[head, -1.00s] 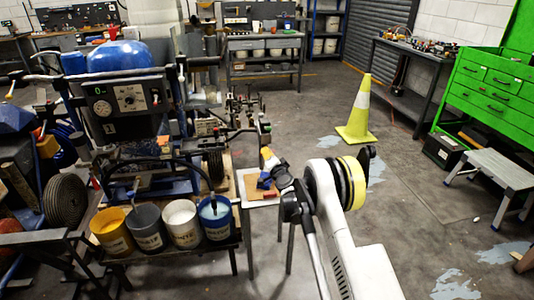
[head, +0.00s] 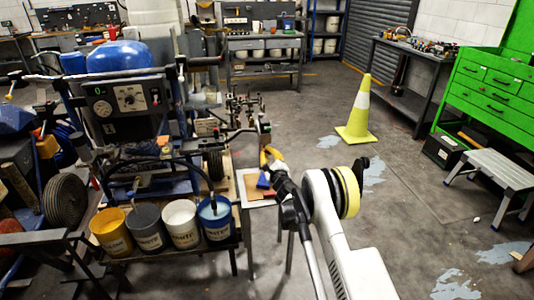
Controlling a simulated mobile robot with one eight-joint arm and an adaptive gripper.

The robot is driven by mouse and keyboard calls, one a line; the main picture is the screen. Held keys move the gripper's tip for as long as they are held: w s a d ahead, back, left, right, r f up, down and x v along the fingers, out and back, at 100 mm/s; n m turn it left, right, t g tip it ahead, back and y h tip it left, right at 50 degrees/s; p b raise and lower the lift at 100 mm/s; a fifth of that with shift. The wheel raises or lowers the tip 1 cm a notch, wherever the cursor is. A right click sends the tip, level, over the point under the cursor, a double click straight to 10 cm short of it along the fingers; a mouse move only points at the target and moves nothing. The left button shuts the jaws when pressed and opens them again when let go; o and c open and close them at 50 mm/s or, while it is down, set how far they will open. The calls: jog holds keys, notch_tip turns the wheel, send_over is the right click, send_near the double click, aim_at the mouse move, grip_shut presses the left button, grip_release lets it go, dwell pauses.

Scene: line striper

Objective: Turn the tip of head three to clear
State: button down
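The line striper (head: 122,98) stands at left, with a blue tank on top and a gauge panel in front. Its row of small spray heads (head: 243,112) is on the right side, too small to tell head three or how any tip is turned. My gripper (head: 268,155) has yellow-orange parts and is in front of and below the heads, above a small side table, apart from the heads as far as I can see. Its fingers are too small to tell open from shut.
Several paint buckets (head: 183,224) stand on a low bench below the striper. The small table (head: 246,190) under my gripper holds blue and red items. A yellow cone (head: 357,118) stands on open floor at right, near a step stool (head: 492,172) and green cabinet (head: 492,80).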

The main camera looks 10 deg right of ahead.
jog(key=shift+a+m, duration=0.1)
jog(key=shift+m, duration=1)
jog(key=m, duration=0.3)
jog(key=shift+h, duration=0.3)
jog(key=shift+m+t, duration=0.3)
jog(key=shift+m, duration=0.7)
jog(key=m, duration=0.2)
jog(key=shift+m+h, duration=0.3)
jog(key=c, duration=0.8)
grip_release()
